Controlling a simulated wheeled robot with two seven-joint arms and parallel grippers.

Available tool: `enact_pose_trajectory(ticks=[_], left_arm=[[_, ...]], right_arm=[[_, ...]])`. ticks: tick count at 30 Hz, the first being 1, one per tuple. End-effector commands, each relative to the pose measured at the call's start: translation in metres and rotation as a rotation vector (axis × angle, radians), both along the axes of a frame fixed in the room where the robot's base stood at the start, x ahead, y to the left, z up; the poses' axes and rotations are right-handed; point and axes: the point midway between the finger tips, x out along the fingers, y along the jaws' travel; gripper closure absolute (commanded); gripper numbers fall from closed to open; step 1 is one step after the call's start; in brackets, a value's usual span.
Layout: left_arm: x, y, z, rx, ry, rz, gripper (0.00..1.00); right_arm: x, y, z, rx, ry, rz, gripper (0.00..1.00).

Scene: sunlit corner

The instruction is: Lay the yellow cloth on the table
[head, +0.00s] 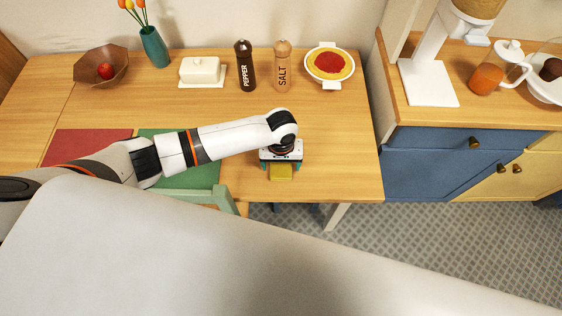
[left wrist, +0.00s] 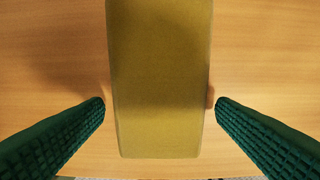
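The yellow cloth (head: 281,172) shows as a small block-like piece just under my left gripper (head: 281,170), at the front edge of the wooden table (head: 340,140). In the left wrist view the cloth (left wrist: 160,85) is a long yellow shape over the wood surface. The green fingers of my left gripper (left wrist: 160,105) stand on either side of it, with a small gap visible on each side. The gripper is open. I cannot tell whether the cloth touches the table. My right gripper is not in view.
A red mat (head: 88,146) and a green mat (head: 196,174) lie at left. A pepper mill (head: 245,68), salt mill (head: 282,68), butter dish (head: 201,71), bowl (head: 110,58), vase (head: 154,48) and pasta dish (head: 330,66) line the back. A chair (head: 205,195) stands in front. The table's right part is clear.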

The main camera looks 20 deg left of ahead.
Motion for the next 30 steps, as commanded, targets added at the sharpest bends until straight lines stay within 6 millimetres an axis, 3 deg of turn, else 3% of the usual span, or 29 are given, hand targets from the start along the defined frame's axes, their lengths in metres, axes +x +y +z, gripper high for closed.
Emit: enact_pose_trajectory(ticks=[11, 24, 30], left_arm=[[0.0, 0.0, 0.006, 0.0, 0.0, 0.001, 0.19], [0.001, 0.0, 0.091, -0.001, -0.003, 0.001, 0.19], [0.001, 0.0, 0.117, -0.001, 0.0, 0.001, 0.19]], right_arm=[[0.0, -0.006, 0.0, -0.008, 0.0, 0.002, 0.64], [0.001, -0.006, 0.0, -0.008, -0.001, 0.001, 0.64], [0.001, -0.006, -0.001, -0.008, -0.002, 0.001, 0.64]])
